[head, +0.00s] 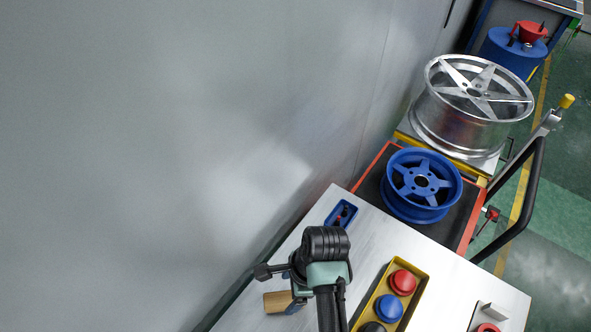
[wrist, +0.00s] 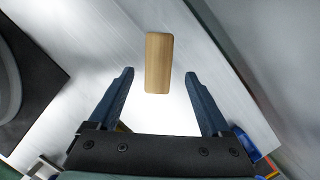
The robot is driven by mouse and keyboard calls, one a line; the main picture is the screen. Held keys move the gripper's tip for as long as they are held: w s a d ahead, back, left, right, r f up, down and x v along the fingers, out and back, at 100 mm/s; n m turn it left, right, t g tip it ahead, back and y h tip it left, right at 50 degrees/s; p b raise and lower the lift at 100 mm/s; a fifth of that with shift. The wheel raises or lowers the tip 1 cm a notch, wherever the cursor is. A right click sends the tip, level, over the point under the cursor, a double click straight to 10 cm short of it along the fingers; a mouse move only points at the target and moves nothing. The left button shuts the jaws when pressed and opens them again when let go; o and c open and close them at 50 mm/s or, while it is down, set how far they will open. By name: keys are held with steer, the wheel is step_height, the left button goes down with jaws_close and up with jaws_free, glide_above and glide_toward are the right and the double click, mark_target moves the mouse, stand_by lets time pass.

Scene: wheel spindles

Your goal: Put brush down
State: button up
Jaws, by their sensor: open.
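The brush shows as a light wooden block (wrist: 158,50) on the pale table in the wrist view. It also shows in the head view (head: 275,302), partly covered by my arm. My gripper (wrist: 159,75) is open, with one dark blue finger on each side of the block's near end and a gap on both sides. Nothing is held between the fingers. The underside of the brush, with any bristles, is hidden.
A yellow box with red and blue buttons (head: 416,268) is on the table right of my arm. A small blue tray (head: 341,214) lies behind it. A blue wheel (head: 421,184) and a silver wheel (head: 472,98) stand beyond. A grey wall (head: 180,130) borders the left.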

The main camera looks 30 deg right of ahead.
steer(key=v, duration=0.6)
stand_by(0.4)
